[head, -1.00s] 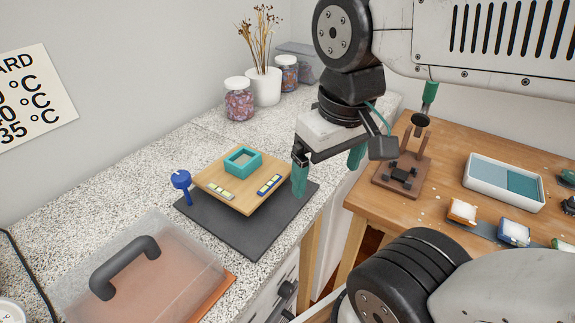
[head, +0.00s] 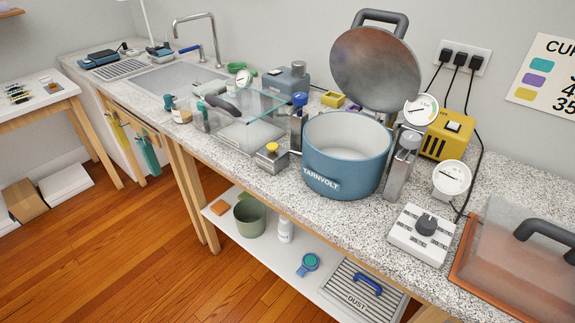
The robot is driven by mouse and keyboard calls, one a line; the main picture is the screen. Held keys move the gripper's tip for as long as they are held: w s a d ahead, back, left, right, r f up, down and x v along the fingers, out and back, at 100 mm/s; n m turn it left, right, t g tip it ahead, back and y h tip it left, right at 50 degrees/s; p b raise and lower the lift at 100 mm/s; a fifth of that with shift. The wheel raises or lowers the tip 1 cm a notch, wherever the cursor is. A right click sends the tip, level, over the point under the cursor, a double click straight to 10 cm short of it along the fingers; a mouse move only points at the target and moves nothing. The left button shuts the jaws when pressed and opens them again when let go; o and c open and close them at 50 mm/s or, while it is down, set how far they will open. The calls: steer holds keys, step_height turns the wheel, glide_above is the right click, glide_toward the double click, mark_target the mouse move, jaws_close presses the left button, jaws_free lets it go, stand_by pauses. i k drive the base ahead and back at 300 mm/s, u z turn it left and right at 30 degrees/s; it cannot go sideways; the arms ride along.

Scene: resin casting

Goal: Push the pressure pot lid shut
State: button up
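The pressure pot (head: 345,165) is a blue round pot marked TARNVOLT, standing on the speckled counter right of the middle in the head view. Its lid (head: 375,70) is a round grey metal disc, raised and tilted up behind the pot, with a dark handle (head: 382,20) at its top. The pot's pale inside shows and looks empty as far as I can see. My gripper is not in the head view now.
A control box with a knob (head: 424,233), gauges (head: 451,179) and a yellow box (head: 447,134) stand right of the pot. A clear-covered orange tray (head: 500,275) is farther right. Metal clamps and a glass panel (head: 245,110) stand left. Open floor (head: 130,240) lies front left.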

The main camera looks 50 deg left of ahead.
mark_target(374, 67)
steer(key=u, duration=0.35)
steer(key=k, duration=0.75)
steer(key=u, duration=0.45)
steer(key=i, duration=1.1)
steer(key=u, duration=0.55)
